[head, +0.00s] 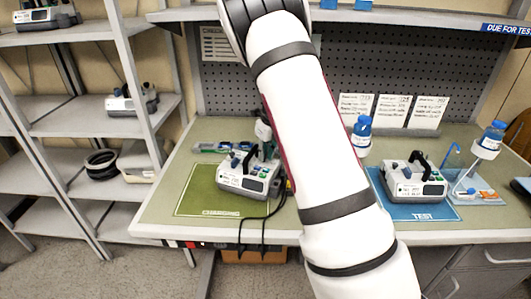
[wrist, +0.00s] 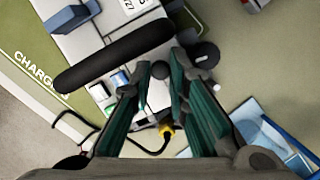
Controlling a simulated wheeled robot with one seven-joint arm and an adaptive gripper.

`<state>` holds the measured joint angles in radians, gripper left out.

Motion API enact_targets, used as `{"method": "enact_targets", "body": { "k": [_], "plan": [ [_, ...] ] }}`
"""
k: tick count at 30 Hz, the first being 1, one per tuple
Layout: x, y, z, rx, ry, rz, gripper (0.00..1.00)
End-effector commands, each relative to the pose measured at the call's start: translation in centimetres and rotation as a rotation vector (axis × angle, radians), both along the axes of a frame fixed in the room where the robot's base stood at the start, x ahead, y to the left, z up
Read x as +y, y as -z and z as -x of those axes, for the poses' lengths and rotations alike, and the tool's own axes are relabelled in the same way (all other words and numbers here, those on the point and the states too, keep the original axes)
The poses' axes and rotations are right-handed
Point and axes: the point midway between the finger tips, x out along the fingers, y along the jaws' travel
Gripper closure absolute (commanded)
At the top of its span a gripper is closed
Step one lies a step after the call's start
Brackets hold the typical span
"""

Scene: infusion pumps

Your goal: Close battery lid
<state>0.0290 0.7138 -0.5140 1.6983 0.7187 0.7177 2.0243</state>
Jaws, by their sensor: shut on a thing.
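A white infusion pump (head: 247,181) with a dark handle sits on the green CHARGING mat (head: 200,194). In the wrist view its white body (wrist: 105,40) and black handle (wrist: 115,55) lie left of my fingers. My gripper (wrist: 164,68), with dark green finger pads, comes down at the pump's side. A narrow pale part of the pump (wrist: 159,92) shows between the fingers, and they are shut on it. I cannot tell whether this part is the battery lid or what angle the lid has. A yellow connector (wrist: 166,131) on a black cable shows below the fingers.
Another pump (head: 414,182) stands on the blue TEST mat (head: 391,207) at the right, near a bottle on a stand (head: 488,140). My arm hides the middle of the bench. Black cables (head: 262,228) hang over the front edge. Shelves (head: 80,110) stand at the left.

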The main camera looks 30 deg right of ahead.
Motion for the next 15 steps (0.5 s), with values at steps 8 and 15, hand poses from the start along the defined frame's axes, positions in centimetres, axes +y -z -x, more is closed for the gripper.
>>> {"method": "enact_targets", "body": {
  "k": [8,15],
  "plan": [
    [0.09,0.09,0.01,0.001,-0.001,-0.002,0.78],
    [0.05,0.06,0.01,0.0,0.0,-0.002,0.64]
  ]
}}
